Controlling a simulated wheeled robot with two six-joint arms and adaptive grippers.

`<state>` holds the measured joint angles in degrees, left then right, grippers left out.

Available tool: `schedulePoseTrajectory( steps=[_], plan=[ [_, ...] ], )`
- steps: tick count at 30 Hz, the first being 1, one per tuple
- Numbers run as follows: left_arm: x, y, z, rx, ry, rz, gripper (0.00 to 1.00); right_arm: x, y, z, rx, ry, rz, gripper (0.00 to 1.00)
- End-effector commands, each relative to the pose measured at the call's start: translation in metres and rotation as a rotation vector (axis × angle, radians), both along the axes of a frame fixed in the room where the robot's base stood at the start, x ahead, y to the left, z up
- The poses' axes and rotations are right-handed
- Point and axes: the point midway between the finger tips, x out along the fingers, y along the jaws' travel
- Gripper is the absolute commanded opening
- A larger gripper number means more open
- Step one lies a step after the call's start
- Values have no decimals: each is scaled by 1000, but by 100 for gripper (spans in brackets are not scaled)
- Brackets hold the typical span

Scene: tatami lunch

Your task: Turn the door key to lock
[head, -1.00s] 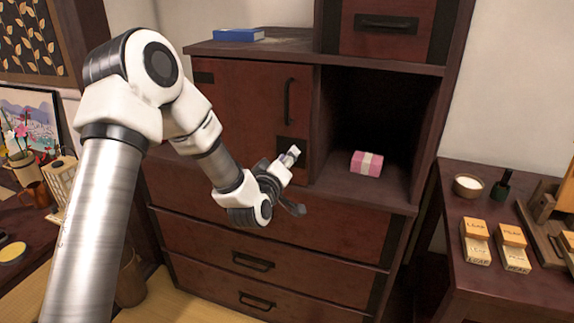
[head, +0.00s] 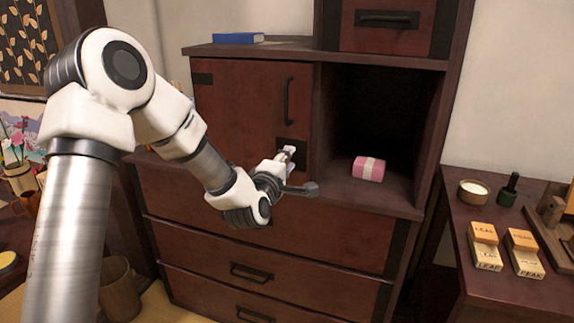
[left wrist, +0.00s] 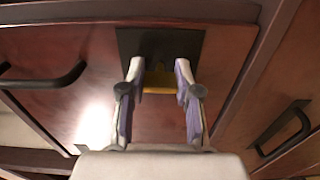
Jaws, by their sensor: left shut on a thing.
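The dark red cabinet door (head: 235,110) is closed and has a black lock plate (head: 300,146) near its lower right corner. My left gripper (head: 288,155) is at this plate. In the left wrist view, its two fingers (left wrist: 158,84) reach to the black plate (left wrist: 160,42) and stand on either side of the yellow key (left wrist: 158,82). The gripper is shut on the key. Most of the key is hidden in the head view, and the fingers cover its sides in the wrist view. My right gripper is not in view.
A vertical black handle (head: 288,102) is above the lock plate. The open compartment (head: 400,195) to the right holds a pink package (head: 369,169). Drawers (head: 200,225) lie below the door. A side table (head: 460,245) with several labelled blocks stands at the right.

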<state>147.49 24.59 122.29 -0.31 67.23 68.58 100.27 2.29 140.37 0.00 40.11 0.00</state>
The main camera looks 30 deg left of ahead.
Motion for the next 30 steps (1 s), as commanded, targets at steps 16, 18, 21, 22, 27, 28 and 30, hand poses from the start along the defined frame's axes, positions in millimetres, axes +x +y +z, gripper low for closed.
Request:
schedulePoseTrajectory(
  steps=[16,18,21,22,27,28,30],
  plan=[
    [0,0,1,-33,-9,1,0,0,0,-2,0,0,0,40],
    [0,0,1,-33,-9,1,50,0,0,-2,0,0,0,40],
    [0,0,0,-32,-8,0,58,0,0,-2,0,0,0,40],
    [0,0,0,-32,-8,0,58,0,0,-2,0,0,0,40],
    [0,0,0,-32,-8,0,58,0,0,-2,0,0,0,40],
    [-1,0,0,-32,-8,0,58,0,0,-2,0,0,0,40],
    [-5,-1,0,-32,-8,0,58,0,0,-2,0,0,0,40]
  ],
)
